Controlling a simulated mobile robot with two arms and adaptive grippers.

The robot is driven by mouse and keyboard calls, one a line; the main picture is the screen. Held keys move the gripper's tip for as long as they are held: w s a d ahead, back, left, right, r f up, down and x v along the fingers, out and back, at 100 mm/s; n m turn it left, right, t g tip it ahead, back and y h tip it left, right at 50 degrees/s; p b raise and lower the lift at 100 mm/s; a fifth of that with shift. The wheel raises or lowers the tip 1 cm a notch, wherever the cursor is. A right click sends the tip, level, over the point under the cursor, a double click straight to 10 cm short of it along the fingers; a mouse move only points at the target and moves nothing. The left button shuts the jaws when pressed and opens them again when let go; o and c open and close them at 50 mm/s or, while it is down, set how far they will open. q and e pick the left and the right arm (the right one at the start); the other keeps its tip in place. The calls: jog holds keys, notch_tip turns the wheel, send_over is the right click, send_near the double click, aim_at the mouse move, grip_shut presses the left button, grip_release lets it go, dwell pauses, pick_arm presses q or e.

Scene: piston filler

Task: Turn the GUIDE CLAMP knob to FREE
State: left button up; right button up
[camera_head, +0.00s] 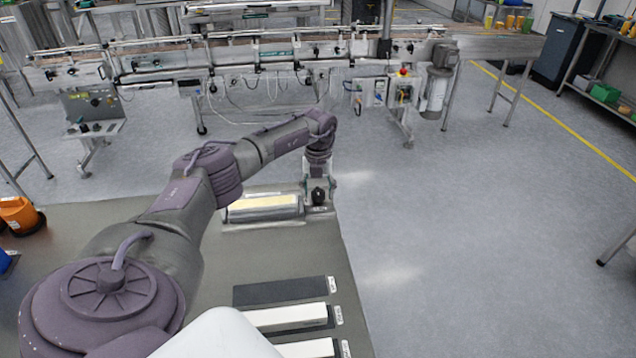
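My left arm comes in from the left and reaches over a grey-green table. My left gripper (319,189) points down at the table's far right corner. A small black knob (318,197) sits between or just in front of its fingers, above a pale label (320,211) too small to read. I cannot tell whether this is the GUIDE CLAMP knob or which way it is set. The fingers show on both sides of the knob, but I cannot tell whether they touch it. My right gripper is not in view.
Dark and white bars (283,290) with labels lie nearer on the table. An orange container (18,216) stands at the far left. A conveyor (250,55) runs behind. The floor at right is clear.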

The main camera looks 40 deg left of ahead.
aim_at(318, 193)
pick_arm(q)
jog(key=shift+r, duration=0.15)
notch_tip(318, 193, up, 12)
jog(key=shift+f, duration=0.2)
dwell(0.4)
dwell(0.4)
